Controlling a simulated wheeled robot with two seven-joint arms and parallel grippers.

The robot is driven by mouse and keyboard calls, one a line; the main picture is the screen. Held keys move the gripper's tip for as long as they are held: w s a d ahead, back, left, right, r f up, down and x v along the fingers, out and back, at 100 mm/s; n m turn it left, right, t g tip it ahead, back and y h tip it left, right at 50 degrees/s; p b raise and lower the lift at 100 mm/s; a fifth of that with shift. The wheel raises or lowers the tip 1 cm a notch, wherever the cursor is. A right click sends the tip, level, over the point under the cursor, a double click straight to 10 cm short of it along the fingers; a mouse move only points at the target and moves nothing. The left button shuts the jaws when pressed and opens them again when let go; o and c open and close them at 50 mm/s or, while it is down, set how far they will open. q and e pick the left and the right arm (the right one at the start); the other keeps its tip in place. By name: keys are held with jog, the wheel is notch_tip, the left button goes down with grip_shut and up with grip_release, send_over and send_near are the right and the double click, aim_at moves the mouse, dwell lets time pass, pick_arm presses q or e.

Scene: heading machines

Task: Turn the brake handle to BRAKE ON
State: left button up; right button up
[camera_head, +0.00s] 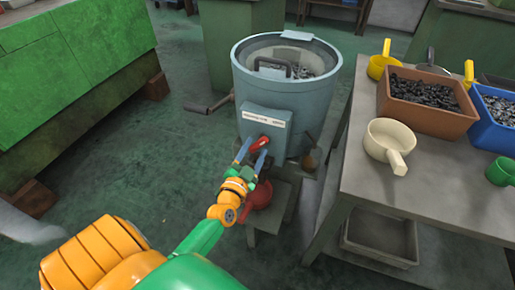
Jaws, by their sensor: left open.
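The brake handle (260,144) is a small red lever on the front of a blue-grey round machine (303,112), below a white label (265,119) whose text is too small to read. My left gripper (249,150) is at the handle, its two blue-grey fingers open, one on each side of the red lever. I cannot tell whether either finger touches it. My right gripper is not in view.
A grey table (366,190) stands to the right, with a brown bin (428,117) of dark parts, a blue bin (494,130) and a cream scoop (388,138). A crank (207,107) juts left from the machine. A green machine (75,70) stands left; floor between is clear.

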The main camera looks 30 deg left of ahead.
pick_arm(q)
jog(key=x, duration=0.2)
jog(key=shift+w+f, duration=0.1)
jog(key=shift+w, duration=0.25)
grip_shut()
